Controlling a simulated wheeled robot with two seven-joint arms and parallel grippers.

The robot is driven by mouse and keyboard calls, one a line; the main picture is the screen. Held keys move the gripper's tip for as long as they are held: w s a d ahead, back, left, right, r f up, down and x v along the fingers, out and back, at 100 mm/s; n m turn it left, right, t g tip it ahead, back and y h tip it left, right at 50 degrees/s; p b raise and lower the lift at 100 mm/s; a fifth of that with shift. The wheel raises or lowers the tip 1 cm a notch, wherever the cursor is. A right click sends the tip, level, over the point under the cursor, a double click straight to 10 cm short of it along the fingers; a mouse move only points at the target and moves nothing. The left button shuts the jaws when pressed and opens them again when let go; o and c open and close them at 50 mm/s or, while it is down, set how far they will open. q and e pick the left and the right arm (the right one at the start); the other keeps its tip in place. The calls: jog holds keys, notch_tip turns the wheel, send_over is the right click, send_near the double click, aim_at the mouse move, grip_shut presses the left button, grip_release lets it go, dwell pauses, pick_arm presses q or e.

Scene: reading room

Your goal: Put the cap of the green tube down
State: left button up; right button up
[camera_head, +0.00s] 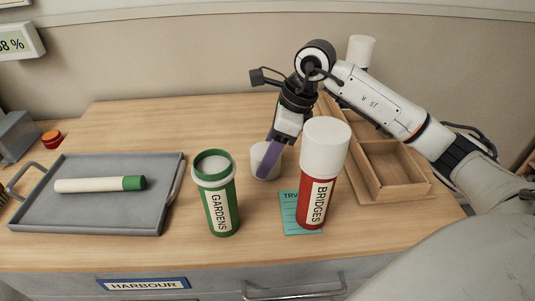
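The green tube (222,205), labelled GARDENS, stands upright and uncapped, its pale mouth facing up. Its white cap (259,158) is behind and right of it, low over the table or touching it; I cannot tell which. My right gripper (268,162) reaches down from behind, with a purple finger lying across the cap's near side. It looks shut on the cap; the other finger is hidden. My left gripper is not in view.
A red tube (314,202) with a white cap stands on a teal card (289,212), close to my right gripper. A grey tray (90,222) holds a white roll (90,185) with a green end. A wooden divided box (392,190) lies right. Bare table surrounds the cap's left side.

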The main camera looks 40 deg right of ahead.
jog(key=o, duration=1.2)
jog(key=p+v, duration=0.1)
jog(key=v, duration=1.1)
jog(key=shift+r, duration=0.1)
